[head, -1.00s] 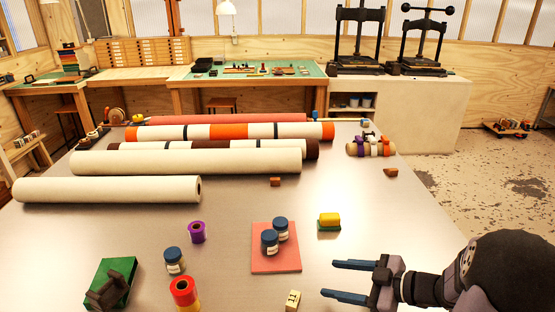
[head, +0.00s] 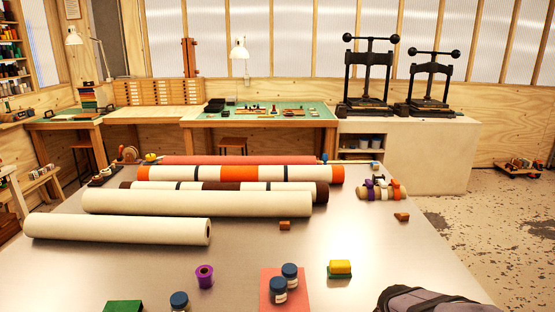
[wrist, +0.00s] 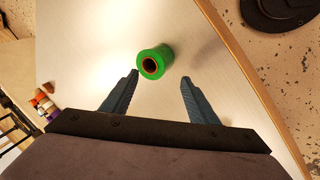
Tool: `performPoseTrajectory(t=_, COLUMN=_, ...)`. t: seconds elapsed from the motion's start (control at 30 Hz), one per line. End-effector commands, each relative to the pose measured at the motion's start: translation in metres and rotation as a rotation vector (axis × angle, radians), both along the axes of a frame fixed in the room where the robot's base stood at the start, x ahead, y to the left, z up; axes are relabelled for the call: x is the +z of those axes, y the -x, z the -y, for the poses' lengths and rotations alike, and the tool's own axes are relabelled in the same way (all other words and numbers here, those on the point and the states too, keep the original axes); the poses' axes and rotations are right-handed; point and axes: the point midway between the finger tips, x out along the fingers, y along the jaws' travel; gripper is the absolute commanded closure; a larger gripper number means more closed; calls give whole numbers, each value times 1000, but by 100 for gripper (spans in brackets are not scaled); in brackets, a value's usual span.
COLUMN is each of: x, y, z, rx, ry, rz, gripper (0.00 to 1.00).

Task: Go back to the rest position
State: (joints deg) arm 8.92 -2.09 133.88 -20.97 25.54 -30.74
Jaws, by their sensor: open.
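My gripper (wrist: 159,77) is open in the wrist view, its two blue-grey fingers apart with nothing between them. A green foil roll (wrist: 155,61) with a brown core lies just past the fingertips on the pale table (wrist: 88,40), apart from them as far as I can tell. In the head view only a dark part of my arm shows at the bottom right; the gripper is out of that frame. A purple roll (head: 205,276) stands on the table. Several small coloured rolls sit on a rack (head: 381,191) at the right edge.
Long cream (head: 118,230) and striped (head: 240,174) rolls lie across the table's far half. Two blue-lidded jars stand on a pink mat (head: 268,297); another jar (head: 180,301) stands left. A yellow-and-green block (head: 340,269) sits right. The table's middle right is mostly clear.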

Motion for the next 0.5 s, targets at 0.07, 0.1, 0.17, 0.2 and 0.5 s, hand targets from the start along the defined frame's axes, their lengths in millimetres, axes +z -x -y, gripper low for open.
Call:
performPoseTrajectory(t=0.07, x=3, y=32, z=0, rx=-132, ry=-27, rz=-57, gripper=46)
performPoseTrajectory(t=0.1, x=1, y=48, z=0, rx=-202, ry=-41, rz=-82, gripper=46)
performPoseTrajectory(t=0.17, x=-4, y=72, z=-4, rx=-312, ry=-65, rz=-121, gripper=46)
performPoseTrajectory(t=0.2, x=-11, y=89, z=-12, rx=-388, ry=-92, rz=-152, gripper=46)
performPoseTrajectory(t=0.5, x=-62, y=141, z=-87, rx=-642, ry=-315, rz=-285, gripper=46)
